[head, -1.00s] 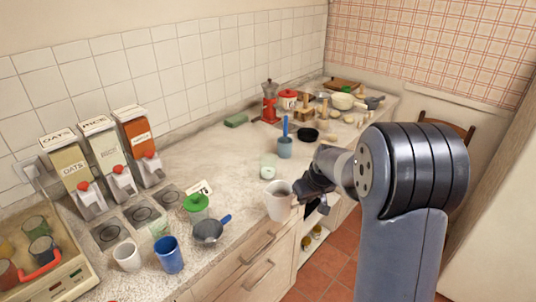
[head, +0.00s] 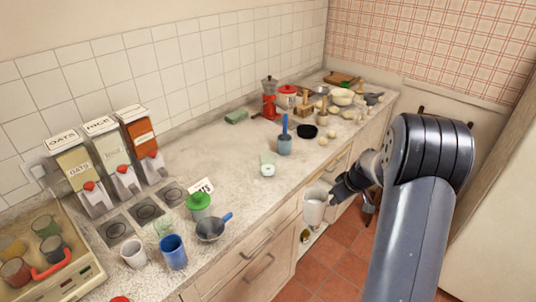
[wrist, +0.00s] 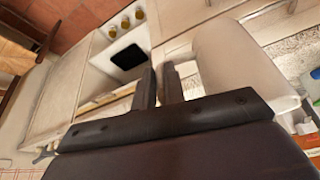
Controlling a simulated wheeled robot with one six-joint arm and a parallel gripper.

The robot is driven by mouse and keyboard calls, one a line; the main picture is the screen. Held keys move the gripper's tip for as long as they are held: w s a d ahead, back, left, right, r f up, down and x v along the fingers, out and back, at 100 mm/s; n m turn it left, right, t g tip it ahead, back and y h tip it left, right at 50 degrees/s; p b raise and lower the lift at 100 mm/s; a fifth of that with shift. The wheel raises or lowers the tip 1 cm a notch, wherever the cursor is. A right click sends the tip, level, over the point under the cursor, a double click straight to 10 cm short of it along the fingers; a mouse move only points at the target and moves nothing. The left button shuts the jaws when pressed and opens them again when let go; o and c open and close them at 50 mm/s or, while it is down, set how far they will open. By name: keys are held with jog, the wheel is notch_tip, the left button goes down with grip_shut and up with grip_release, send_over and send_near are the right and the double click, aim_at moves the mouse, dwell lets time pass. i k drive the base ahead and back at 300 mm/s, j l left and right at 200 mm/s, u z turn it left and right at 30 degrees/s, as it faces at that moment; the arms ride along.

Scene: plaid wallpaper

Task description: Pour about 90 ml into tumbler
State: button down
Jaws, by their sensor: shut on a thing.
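My gripper (head: 338,196) is shut on a white jug (head: 314,208), beside the front edge of the counter. The jug looks about upright; its contents cannot be made out. In the wrist view the jug (wrist: 235,65) is just right of my fingers (wrist: 158,88); the grip point is partly hidden. On the near counter stand a clear greenish glass (head: 163,227), a white cup (head: 133,254) and a blue cup (head: 173,252). I cannot tell which is the tumbler. My gripper is well to the right of all three.
Dispensers (head: 110,158) line the wall. A blue-handled container (head: 285,145) and a small pale item (head: 267,165) are farther back. The middle counter is mostly clear.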

aim_at(267, 159)
jog(key=i, duration=1)
